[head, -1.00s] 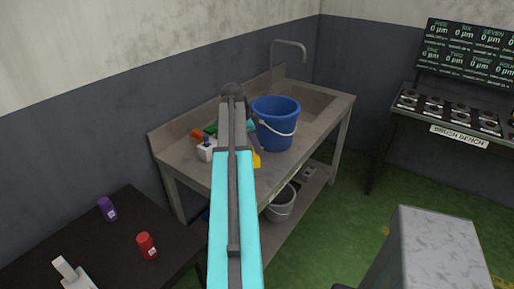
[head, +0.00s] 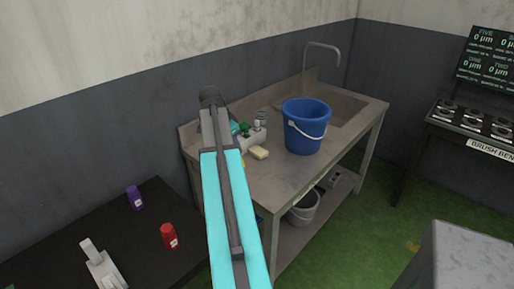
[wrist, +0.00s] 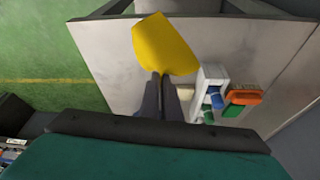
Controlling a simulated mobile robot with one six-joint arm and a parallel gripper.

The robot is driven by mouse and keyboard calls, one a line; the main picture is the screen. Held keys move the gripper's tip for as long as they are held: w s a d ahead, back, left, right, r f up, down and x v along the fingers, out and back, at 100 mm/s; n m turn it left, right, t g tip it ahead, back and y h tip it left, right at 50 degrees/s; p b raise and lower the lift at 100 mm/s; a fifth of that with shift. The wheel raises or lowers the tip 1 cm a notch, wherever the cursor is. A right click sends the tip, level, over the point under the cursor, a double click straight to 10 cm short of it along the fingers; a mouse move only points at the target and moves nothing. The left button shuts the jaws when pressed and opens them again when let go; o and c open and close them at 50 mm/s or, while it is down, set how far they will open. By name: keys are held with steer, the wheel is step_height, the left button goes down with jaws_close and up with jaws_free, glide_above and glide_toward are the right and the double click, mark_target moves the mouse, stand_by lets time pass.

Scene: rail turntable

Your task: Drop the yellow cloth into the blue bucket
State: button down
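The yellow cloth (wrist: 166,46) hangs at the fingertips of my gripper (wrist: 161,76) in the wrist view, and the fingers are close together on it. In the head view only a small bit of the cloth (head: 243,163) shows beside my arm, and my arm hides the gripper. The blue bucket (head: 305,128) stands upright on the metal sink bench, right of my arm and apart from the cloth. Its white handle hangs on its front side. The bucket is not in the wrist view.
The bench (head: 288,178) also holds a sponge (head: 259,152), a white caddy (wrist: 211,77) with bottles, and an orange brush (wrist: 244,97). The basin and tap (head: 322,46) are behind the bucket. A grey bucket (head: 303,208) stands on the lower shelf.

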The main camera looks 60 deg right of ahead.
steer(key=w+a+r+n+t+b, duration=0.1)
steer(key=w+a+n+t, duration=0.1)
steer(key=w+a+n, duration=0.65)
steer(key=w+a+r+n+t, duration=0.1)
steer(key=w+a+n+t, duration=0.15)
steer(key=w+a, duration=1.1)
steer(key=a+r+n+y, duration=0.1)
steer(key=a+n, duration=0.5)
steer(key=a, duration=1.1)
steer(key=w+a+r+n+t+y+b, duration=0.1)
steer(key=a+n, duration=0.4)
steer(key=a, duration=1.2)
steer(key=shift+w+a+n+y, duration=0.2)
steer(key=shift+a+n+y, duration=0.15)
steer(key=shift+y, duration=0.45)
steer(key=shift+f, duration=0.1)
